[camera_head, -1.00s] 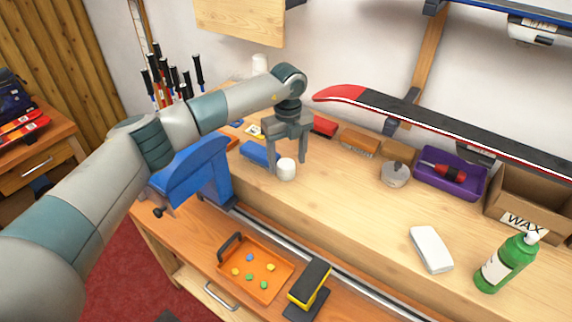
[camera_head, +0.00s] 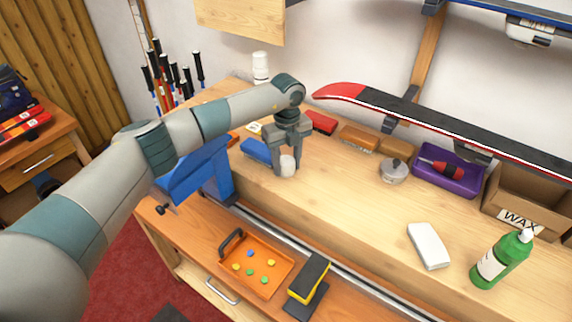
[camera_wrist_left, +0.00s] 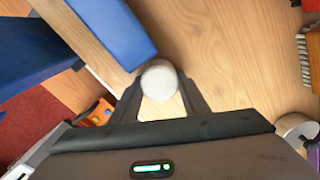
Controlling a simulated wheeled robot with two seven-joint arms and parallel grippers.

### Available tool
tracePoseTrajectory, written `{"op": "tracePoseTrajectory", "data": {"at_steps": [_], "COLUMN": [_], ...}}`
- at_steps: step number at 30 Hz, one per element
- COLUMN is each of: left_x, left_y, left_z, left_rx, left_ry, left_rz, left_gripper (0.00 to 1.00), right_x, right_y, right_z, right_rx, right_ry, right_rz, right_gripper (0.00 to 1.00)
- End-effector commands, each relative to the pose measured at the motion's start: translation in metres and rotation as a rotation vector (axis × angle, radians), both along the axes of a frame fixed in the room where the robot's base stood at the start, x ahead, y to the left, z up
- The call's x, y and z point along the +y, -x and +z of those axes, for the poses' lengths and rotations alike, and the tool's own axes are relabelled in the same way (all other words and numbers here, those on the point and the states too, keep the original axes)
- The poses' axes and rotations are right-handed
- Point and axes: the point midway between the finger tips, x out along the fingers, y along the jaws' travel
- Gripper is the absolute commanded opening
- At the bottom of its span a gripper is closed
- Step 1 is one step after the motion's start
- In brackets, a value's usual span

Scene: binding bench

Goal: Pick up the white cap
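The white cap (camera_head: 287,167) is a small round piece near the bench's front edge, beside a blue block (camera_head: 257,152). My left gripper (camera_head: 285,170) points down over it with its fingers close on both sides, shut on it. In the left wrist view the cap (camera_wrist_left: 160,80) sits between the two fingertips, with the blue block (camera_wrist_left: 115,28) close by. I cannot tell whether the cap touches the bench top or is slightly above it. My right gripper is not in view.
A blue vise (camera_head: 195,172) stands left of the gripper. Brushes, a lidded tin (camera_head: 393,171) and a purple tray (camera_head: 462,187) line the back right. A ski (camera_head: 440,125) hangs above. The bench front to the right is clear up to a white block (camera_head: 429,246).

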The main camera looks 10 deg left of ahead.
Motion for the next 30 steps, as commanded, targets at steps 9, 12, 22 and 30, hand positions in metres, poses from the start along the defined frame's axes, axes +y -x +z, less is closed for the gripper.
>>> {"op": "tracePoseTrajectory", "data": {"at_steps": [9,12,22,30], "left_x": [0.0,0.0,-0.006,-0.056], "left_y": [0.0,-0.001,0.002,0.023], "left_z": [0.001,0.004,0.041,0.072], "left_rx": [-0.001,-0.002,-0.002,-0.003], "left_ry": [0.001,0.001,0.001,0.001], "left_rz": [0.0,-0.001,-0.005,-0.006], "left_gripper": [0.34,0.34,0.34,0.34], "right_x": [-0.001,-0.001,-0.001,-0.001], "right_y": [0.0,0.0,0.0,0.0], "right_z": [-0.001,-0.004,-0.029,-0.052], "right_rx": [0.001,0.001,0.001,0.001], "right_ry": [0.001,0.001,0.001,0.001], "right_rz": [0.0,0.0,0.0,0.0], "right_gripper": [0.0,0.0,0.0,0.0]}}
